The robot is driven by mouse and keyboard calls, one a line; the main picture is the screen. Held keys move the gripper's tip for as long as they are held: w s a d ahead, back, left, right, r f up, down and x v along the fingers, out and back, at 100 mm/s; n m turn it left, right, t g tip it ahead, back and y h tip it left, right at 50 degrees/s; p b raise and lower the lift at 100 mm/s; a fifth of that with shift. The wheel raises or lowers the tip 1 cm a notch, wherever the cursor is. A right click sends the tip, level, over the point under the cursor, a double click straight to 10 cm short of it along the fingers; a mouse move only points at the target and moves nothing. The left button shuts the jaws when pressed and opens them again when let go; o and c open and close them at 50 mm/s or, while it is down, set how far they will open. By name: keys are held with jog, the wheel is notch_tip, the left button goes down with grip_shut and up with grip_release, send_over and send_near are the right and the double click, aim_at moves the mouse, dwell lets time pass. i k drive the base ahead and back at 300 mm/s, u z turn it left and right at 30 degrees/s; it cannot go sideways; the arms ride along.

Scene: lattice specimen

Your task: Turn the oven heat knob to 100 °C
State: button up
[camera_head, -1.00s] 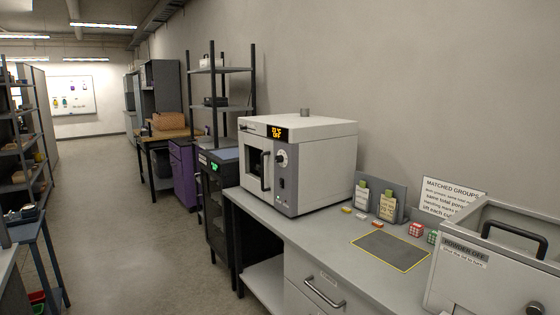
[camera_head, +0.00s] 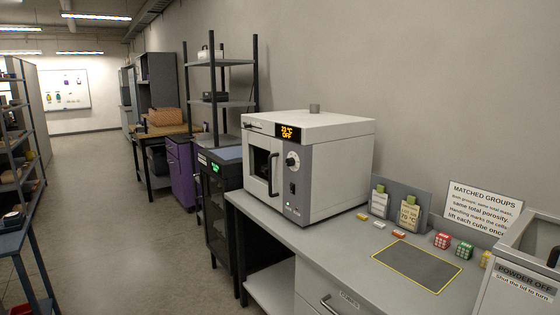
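The oven (camera_head: 330,165) is a white box with a grey front panel, standing on the bench against the wall. The display (camera_head: 287,131) above the knob shows amber text that reads about 22 °C and OFF. My gripper is not in view.
The grey bench (camera_head: 330,245) holds a yellow-edged dark mat (camera_head: 417,266), small coloured cubes (camera_head: 442,240), tags in a holder (camera_head: 380,202) and a sign (camera_head: 484,208). A grey box marked POWDER OFF (camera_head: 524,275) stands at right. The floor (camera_head: 110,220) at left is clear.

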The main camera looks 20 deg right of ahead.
aim_at(289, 162)
jog(key=u, duration=0.25)
jog(key=i, duration=0.95)
jog(key=u, duration=0.5)
